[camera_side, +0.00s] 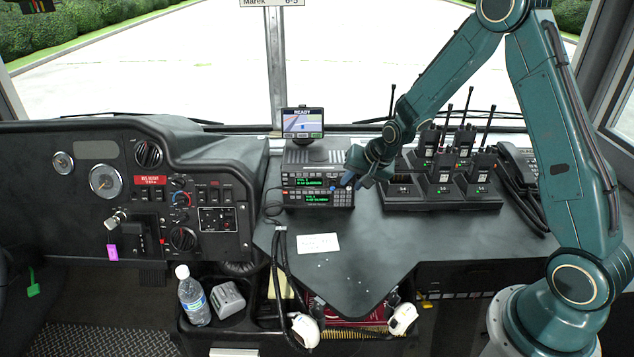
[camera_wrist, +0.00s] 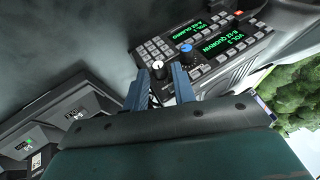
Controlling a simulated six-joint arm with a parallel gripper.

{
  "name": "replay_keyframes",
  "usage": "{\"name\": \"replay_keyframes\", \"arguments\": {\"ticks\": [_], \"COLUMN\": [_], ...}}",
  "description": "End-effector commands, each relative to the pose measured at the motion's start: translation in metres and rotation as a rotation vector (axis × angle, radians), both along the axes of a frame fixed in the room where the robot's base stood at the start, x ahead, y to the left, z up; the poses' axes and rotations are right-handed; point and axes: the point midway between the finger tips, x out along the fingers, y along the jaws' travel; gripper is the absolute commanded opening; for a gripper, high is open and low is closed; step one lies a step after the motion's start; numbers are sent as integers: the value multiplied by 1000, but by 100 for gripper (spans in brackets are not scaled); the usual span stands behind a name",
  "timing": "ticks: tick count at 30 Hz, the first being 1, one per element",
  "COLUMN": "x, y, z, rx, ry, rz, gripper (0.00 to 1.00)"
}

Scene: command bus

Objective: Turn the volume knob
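Two stacked radios with green displays stand on the dash; the upper radio (camera_side: 290,182) and lower radio (camera_side: 290,199) show in the side view. In the wrist view, one radio face (camera_wrist: 158,42) has a keypad and a white-topped black knob (camera_wrist: 158,67). The other radio face (camera_wrist: 232,62) has a blue-topped knob (camera_wrist: 186,48). Both displays show a "VOL" line. My gripper (camera_wrist: 160,76) is open, its blue fingers on either side of the white-topped knob with gaps visible. In the side view my gripper (camera_side: 356,180) is at the radios' right end, hiding that part.
A charger rack of handheld radios (camera_side: 440,190) with upright antennas stands close to the right of my gripper. A small screen reading "READY" (camera_side: 302,122) is above the radios. A white card (camera_side: 318,243) lies on the otherwise mostly clear dark desk in front. A phone handset (camera_side: 520,165) is farther right.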

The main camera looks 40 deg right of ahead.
Motion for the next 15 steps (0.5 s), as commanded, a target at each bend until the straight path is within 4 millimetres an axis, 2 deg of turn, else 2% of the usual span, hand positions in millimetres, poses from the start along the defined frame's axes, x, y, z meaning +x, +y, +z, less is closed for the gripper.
{"name": "replay_keyframes", "arguments": {"ticks": [15], "x": [-28], "y": [1], "z": [46], "rx": [-1], "ry": [-2], "rz": [0], "gripper": [26]}}
